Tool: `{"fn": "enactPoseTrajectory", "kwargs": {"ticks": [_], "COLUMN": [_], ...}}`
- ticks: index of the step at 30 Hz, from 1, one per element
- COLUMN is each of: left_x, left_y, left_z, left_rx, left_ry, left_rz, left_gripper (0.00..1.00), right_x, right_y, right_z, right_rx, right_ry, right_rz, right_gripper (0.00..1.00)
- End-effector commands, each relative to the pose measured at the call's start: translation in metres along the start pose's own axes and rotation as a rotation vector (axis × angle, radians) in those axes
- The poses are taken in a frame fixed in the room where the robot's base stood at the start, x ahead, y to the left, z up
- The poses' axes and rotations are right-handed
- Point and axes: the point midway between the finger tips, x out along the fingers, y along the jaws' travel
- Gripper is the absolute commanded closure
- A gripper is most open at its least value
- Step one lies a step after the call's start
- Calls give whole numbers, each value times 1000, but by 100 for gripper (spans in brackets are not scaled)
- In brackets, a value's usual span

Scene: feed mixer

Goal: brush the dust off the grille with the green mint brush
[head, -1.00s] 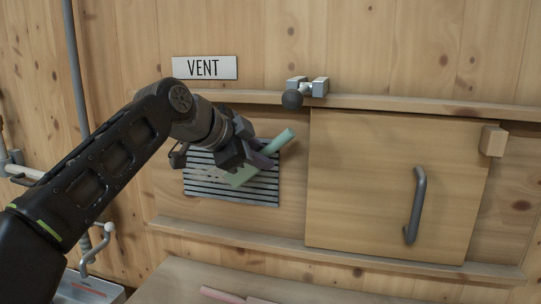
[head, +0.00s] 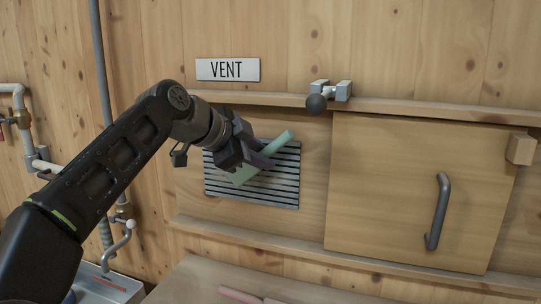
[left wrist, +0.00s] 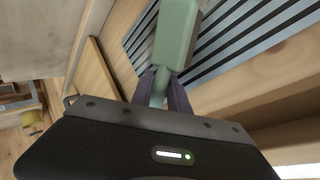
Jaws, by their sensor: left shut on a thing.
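The green mint brush (head: 277,144) is held tilted in front of the grille, one end up to the right and the other down to the left. My left gripper (head: 254,158) is shut on it around its middle. In the left wrist view, the brush (left wrist: 176,38) stands up from between the fingers (left wrist: 164,90). The grille (head: 285,185) is a dark slatted panel on the wood wall under the VENT sign; the gripper and brush hide part of its upper left. It also shows behind the brush in the left wrist view (left wrist: 232,42). I cannot tell whether the brush touches it. My right gripper is not in view.
A wooden sliding door (head: 385,190) with a grey handle (head: 438,212) is right of the grille. Pipes (head: 40,160) run at the left. A pink object (head: 240,296) lies on the surface below.

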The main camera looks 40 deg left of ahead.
Motion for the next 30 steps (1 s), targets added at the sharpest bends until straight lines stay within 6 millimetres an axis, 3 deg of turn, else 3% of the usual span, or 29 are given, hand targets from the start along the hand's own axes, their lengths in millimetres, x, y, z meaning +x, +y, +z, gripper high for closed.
{"fn": "enactPoseTrajectory", "kwargs": {"ticks": [12, 22, 30], "left_x": [-2, -12, -14], "left_y": [-2, -16, -18], "left_z": [2, 24, 30], "left_rx": [0, -1, 1], "left_ry": [2, 1, 2], "left_rz": [-1, -1, 0], "left_gripper": [100, 100, 100], "right_x": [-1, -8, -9], "right_y": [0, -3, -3], "right_z": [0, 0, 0], "right_rx": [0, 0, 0], "right_ry": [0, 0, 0], "right_rz": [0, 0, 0], "right_gripper": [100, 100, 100]}}
